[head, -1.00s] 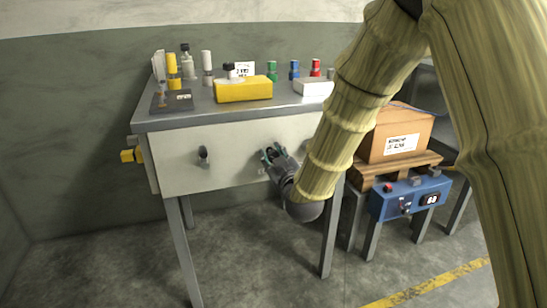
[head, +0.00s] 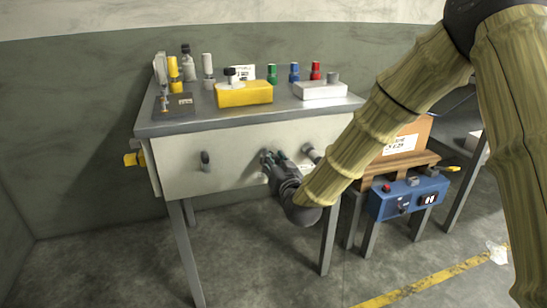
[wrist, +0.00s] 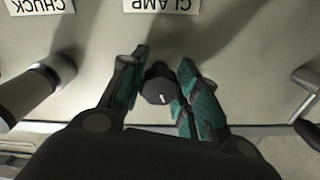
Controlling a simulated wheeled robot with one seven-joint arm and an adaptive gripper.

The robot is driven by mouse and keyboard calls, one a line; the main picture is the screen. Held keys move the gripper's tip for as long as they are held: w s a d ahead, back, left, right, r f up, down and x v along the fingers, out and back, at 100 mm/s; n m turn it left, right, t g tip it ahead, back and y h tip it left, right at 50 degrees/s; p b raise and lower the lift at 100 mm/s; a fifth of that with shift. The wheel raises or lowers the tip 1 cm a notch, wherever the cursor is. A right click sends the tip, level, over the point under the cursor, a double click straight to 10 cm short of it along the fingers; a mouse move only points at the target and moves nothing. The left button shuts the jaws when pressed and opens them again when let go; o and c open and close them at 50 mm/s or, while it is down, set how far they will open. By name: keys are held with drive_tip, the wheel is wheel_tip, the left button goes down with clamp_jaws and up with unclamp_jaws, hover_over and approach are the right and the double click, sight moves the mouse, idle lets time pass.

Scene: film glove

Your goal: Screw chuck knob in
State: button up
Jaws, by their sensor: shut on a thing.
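The chuck knob (wrist: 38,88) is a grey cylinder beside the upside-down CHUCK label (wrist: 30,93) at the left of the wrist view. In the head view it stands out from the right part of the white front panel (head: 235,172), as a grey knob (head: 311,152). My gripper (wrist: 160,82) is not on it. Its teal-padded fingers are closed around a dark knob (wrist: 157,88) with a white mark, by the CLAMP label (wrist: 162,5). My gripper also shows at the panel's middle in the head view (head: 272,160).
A third knob (head: 206,160) is on the panel's left. The bench top (head: 205,120) holds a yellow box (head: 244,95), a white box (head: 320,90) and several bottles.

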drive_tip(key=shift+m+p, duration=0.6)
drive_tip(key=shift+m, duration=1.7)
drive_tip(key=o, duration=1)
drive_tip(key=v, duration=1.2)
